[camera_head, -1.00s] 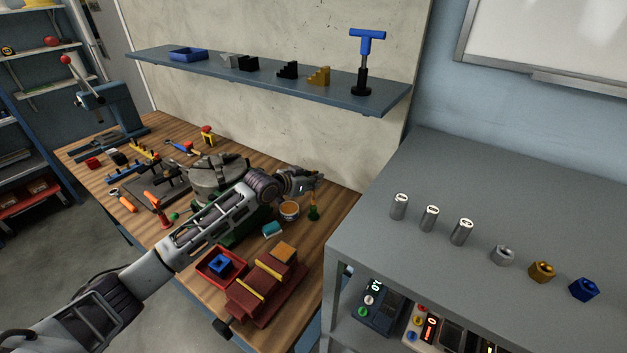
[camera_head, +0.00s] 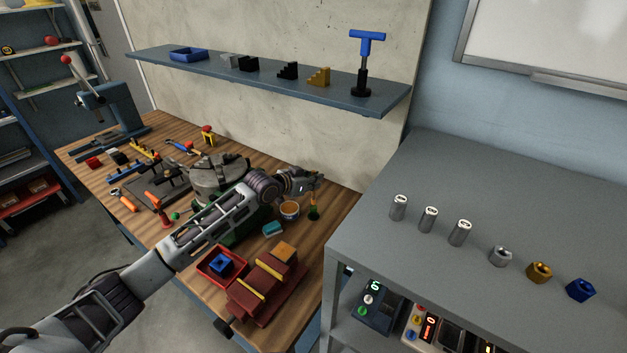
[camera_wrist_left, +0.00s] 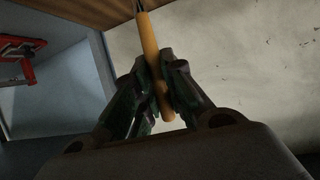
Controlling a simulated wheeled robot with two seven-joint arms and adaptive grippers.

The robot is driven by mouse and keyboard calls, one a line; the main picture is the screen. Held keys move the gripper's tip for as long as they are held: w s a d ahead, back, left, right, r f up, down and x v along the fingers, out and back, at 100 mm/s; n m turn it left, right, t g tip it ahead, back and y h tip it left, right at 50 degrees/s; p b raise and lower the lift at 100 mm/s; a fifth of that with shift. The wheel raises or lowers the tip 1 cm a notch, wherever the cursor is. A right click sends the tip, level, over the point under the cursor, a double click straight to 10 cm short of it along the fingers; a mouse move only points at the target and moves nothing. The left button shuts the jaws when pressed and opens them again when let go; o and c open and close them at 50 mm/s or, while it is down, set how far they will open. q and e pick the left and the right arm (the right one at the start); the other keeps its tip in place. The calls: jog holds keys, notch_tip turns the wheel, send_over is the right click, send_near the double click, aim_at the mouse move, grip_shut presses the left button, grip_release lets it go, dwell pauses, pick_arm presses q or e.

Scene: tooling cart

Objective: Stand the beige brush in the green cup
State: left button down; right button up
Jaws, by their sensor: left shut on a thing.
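My left gripper (camera_head: 316,181) is over the back right part of the wooden bench. In the left wrist view, its fingers (camera_wrist_left: 160,88) are shut on the beige brush (camera_wrist_left: 149,48), gripping the handle. The brush's far end leaves the top of that view, toward wood. In the head view, a small green shape (camera_head: 313,214) directly below the gripper looks like the green cup. I cannot tell whether the brush is inside it or above it. My right gripper is not in view.
A white and orange tub (camera_head: 289,211) stands close left of the green shape. A teal block (camera_head: 272,229), a red tray (camera_head: 238,276) and a dark red fixture (camera_head: 262,298) are nearer. The grey cart (camera_head: 440,185) stands right; the wall is close behind.

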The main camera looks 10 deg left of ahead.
aim_at(314, 195)
pick_arm(q)
jog(key=shift+f, duration=0.25)
dwell(0.5)
jog(key=shift+f, duration=0.1)
dwell(0.4)
jog(key=shift+f, duration=0.4)
dwell(0.7)
jog(key=shift+f, duration=0.45)
dwell(0.6)
jog(key=shift+f+b, duration=0.5)
jog(key=shift+f, duration=0.05)
dwell(0.6)
jog(key=shift+f+b, duration=0.4)
jog(key=shift+f, duration=0.55)
dwell(1.2)
jog(key=shift+f, duration=0.2)
dwell(1.1)
